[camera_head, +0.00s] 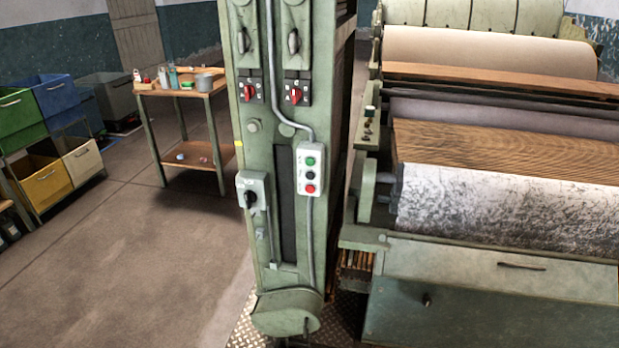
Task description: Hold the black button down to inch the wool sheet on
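A pale button box (310,170) is fixed to the front of the green machine column. It carries a green button (310,161) on top, the black button (310,175) in the middle and a red button (310,188) at the bottom. To the right, a pale sheet (490,52), perhaps the wool sheet, lies at the machine's far end. A mottled grey-white roller or sheet (510,205) lies nearer. My gripper is not in view, and nothing touches the black button.
A switch box (252,190) with a black knob sits left of the buttons. Two red rotary switches (295,97) are above. A wooden trolley (183,92) and coloured bins (50,175) stand left. The floor (150,260) left of the column is clear.

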